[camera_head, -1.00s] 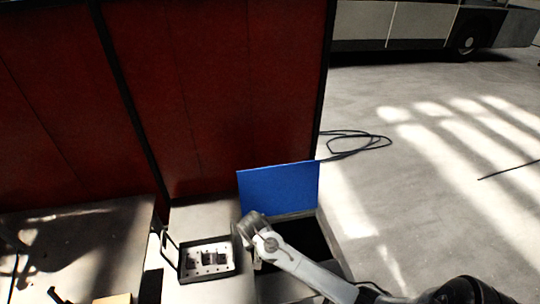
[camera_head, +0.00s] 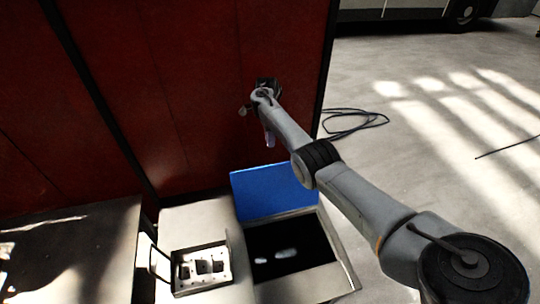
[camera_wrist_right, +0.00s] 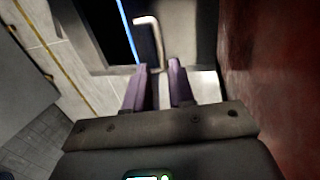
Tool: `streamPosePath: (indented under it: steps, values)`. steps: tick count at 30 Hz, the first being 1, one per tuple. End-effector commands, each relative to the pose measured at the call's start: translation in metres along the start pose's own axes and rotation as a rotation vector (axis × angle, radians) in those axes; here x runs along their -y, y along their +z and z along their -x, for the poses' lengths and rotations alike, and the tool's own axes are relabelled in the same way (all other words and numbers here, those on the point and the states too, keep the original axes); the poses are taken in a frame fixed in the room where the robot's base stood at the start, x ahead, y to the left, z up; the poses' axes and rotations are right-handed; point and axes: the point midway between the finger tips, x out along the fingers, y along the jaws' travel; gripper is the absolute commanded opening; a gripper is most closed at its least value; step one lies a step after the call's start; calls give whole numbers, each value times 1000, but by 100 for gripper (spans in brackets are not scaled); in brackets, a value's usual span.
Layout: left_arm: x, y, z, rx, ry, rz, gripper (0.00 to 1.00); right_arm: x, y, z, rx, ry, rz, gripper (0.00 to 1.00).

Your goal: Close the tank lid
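The blue tank lid (camera_head: 272,190) stands open, raised at the back of the tank (camera_head: 340,262), whose dark opening faces up. My right gripper (camera_head: 269,140) hangs above the lid in the head view, in front of the red panel, with its fingers pointing down. In the right wrist view the two purple fingers (camera_wrist_right: 160,68) are apart with nothing between them. There a thin blue edge (camera_wrist_right: 126,30), seemingly the lid edge-on, and a pale bent handle (camera_wrist_right: 149,32) lie beyond the fingertips. My left gripper is not in view.
A tray with metal parts (camera_head: 200,268) sits left of the tank on a pale surface. A dark table (camera_head: 75,245) is further left. The red panel (camera_head: 200,90) stands close behind. A black cable (camera_head: 350,125) lies on the open floor at right.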

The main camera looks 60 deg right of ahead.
Motion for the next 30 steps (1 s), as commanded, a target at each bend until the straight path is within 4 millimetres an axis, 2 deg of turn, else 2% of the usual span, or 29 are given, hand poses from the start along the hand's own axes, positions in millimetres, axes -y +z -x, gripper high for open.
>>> streamPosePath:
  steps: [18, 24, 30]
  values:
    - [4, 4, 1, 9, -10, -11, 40, -1, 0, -88, -1, 2, 3, 24]
    - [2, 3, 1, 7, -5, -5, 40, 0, 1, -100, 0, 0, 3, 24]
    - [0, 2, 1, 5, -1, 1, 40, 0, 1, -103, 0, 0, 3, 24]
